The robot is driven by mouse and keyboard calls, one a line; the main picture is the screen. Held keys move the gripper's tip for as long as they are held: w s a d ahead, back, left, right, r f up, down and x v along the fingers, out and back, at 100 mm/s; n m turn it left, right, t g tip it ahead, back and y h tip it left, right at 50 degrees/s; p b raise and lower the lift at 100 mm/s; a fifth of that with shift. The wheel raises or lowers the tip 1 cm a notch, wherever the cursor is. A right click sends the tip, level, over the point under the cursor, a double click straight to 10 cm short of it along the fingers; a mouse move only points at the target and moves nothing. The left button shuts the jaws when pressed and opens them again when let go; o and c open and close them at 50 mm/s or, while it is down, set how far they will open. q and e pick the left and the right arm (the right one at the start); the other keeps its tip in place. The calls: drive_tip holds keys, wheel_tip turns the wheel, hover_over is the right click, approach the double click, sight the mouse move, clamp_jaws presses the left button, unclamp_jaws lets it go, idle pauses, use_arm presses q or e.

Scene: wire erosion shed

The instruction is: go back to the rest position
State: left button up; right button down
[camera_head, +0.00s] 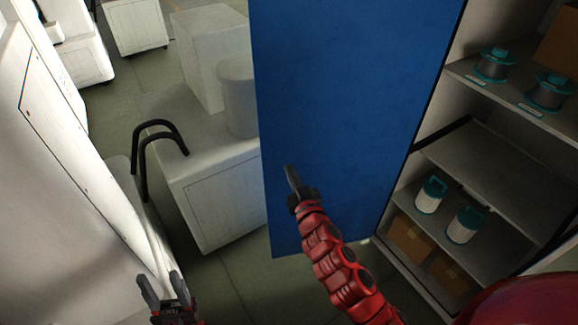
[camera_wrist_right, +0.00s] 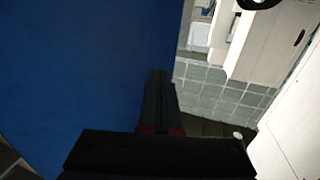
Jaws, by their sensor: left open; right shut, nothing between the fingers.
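My right gripper (camera_head: 291,180) is shut and empty, in front of the blue cabinet door (camera_head: 345,90) near its left edge. In the right wrist view, the shut fingers (camera_wrist_right: 159,85) point along the edge of the blue door (camera_wrist_right: 80,70). I cannot tell whether they touch it. My left gripper (camera_head: 162,288) is open and empty at the bottom left of the head view, close to the white machine side (camera_head: 75,200).
An open cabinet on the right has shelves (camera_head: 485,165) with teal spools (camera_head: 494,65), white filter cartridges (camera_head: 430,194) and cardboard boxes (camera_head: 411,238). A white cart (camera_head: 220,195) with a black handle (camera_head: 150,145) stands left of the door. Some tiled floor (camera_head: 235,275) is free.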

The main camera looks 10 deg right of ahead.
drive_tip(key=s+b, duration=0.1)
drive_tip(key=s, duration=0.4)
drive_tip(key=shift+r, duration=0.1)
